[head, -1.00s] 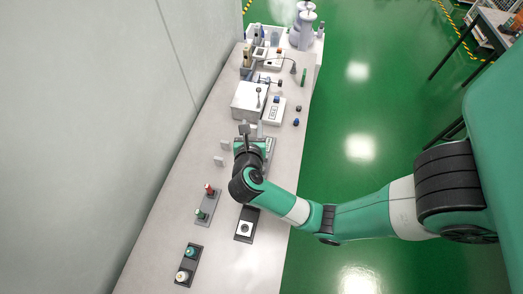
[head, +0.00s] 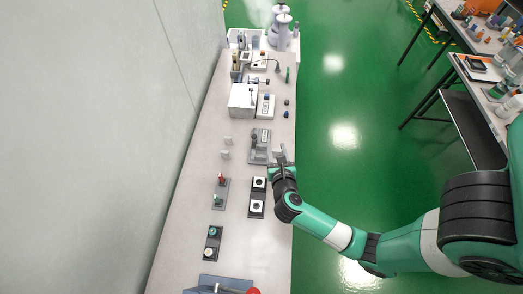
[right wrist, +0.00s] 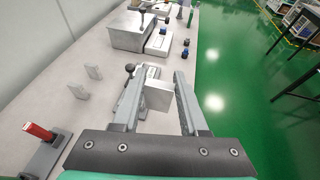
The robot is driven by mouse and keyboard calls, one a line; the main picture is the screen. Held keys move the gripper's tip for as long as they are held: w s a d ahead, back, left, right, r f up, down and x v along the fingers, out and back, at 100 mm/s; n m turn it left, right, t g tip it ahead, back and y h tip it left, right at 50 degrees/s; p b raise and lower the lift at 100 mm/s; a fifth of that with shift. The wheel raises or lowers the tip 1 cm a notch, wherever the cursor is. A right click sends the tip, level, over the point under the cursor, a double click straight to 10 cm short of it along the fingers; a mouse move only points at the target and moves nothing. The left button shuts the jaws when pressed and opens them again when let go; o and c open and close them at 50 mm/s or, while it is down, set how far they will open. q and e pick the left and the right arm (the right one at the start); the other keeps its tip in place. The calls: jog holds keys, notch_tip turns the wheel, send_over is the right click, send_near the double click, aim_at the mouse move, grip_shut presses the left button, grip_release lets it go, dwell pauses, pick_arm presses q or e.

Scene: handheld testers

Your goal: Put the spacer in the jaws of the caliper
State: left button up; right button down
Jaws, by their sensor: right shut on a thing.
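My right gripper (head: 281,157) is shut on a pale grey block, likely the spacer (right wrist: 158,97). The block sits between the two fingers in the right wrist view and also shows in the head view (head: 278,152). The gripper is near the right edge of the bench, just right of and nearer than a grey device with a dark knob (head: 261,154), which may be the caliper. In the right wrist view this device lies behind the left finger and is partly hidden, so its jaws cannot be made out. My left gripper is not in view.
Two pale upright plates (head: 226,154) stand left of the grey device. A dark panel with white squares (head: 257,198), a switch panel (head: 220,194) and another with buttons (head: 211,244) lie nearer. A white box (head: 242,99) stands farther back. Green floor (head: 340,110) lies right.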

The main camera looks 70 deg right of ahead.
aim_at(261, 148)
jog(key=w+d+f+b, duration=0.1)
jog(key=w+f, duration=0.1)
jog(key=w+d+f+b, duration=0.2)
jog(key=f, duration=0.1)
jog(key=w+d+f+b, duration=0.1)
jog(key=w+f, duration=0.1)
jog(key=w, duration=0.1)
jog(key=shift+d+f+b, duration=0.2)
jog(key=shift+d+b, duration=0.15)
jog(key=shift+b, duration=0.05)
jog(key=shift+w+d, duration=0.1)
jog(key=shift+w, duration=0.15)
jog(key=f+b, duration=0.1)
jog(key=f, duration=0.1)
jog(key=f+b, duration=0.1)
jog(key=shift+w+d+f+b, duration=0.1)
jog(key=shift+w+f+b, duration=0.1)
jog(key=shift+f+b, duration=0.2)
jog(key=shift+r, duration=0.1)
jog(key=shift+c, duration=2.2)
grip_release()
